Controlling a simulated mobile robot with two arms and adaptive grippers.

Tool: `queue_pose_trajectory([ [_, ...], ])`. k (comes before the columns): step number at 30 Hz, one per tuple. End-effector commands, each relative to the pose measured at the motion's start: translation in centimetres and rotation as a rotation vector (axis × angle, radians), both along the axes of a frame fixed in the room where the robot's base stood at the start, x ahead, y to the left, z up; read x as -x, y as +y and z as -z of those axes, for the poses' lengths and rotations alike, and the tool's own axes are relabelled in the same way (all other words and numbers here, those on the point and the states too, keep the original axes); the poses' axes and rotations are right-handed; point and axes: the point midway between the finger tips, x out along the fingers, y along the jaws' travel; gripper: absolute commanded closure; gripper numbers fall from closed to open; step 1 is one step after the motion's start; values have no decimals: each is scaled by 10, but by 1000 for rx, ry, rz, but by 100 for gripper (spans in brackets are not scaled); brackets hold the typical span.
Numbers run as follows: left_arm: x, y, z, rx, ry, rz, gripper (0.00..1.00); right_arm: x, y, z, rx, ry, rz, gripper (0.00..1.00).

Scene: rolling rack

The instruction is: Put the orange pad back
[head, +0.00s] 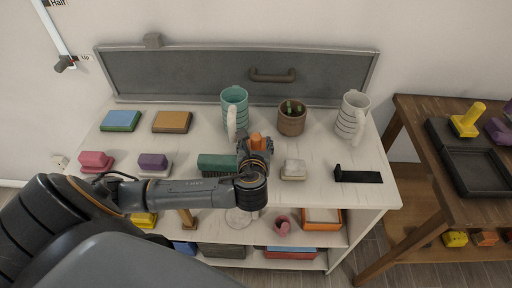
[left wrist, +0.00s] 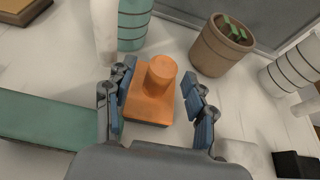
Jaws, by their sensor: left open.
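The orange pad (left wrist: 150,95), a block with a round knob on top, stands on the white rack top. In the head view the orange pad (head: 256,142) is mostly hidden by my left gripper (head: 254,150), with its knob showing. In the left wrist view my left gripper (left wrist: 155,107) is open, with its blue-padded fingers on either side of the pad. The left finger is very close to the pad; a gap shows at the right finger. I cannot tell whether either touches. My right gripper is not in view.
A teal cup (head: 234,105) and a brown pot (head: 291,119) stand behind the pad. A green block (head: 216,163) lies left, a whitish block (head: 294,169) right. A white cup (head: 351,115) is farther right. A dark tray (head: 478,172) sits on the wooden table (head: 420,130).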

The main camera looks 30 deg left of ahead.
Motion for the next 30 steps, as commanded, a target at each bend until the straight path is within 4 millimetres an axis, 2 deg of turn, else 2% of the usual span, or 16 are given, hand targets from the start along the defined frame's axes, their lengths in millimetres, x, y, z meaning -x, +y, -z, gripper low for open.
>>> queue_pose_trajectory([
  [4, -14, 9, 6, 0, 0, 0, 45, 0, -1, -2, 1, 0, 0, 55],
  [12, -17, 10, 8, 0, 0, 1, 45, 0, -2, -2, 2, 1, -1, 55],
  [14, -17, 10, 8, 0, 0, 1, 55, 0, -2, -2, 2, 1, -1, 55],
  [18, -17, 10, 8, 1, 1, 1, 84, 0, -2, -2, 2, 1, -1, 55],
  [21, -16, 10, 8, 1, 1, 1, 100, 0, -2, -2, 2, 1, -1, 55],
  [30, -17, 10, 7, 1, 0, 2, 100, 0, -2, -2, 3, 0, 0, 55],
])
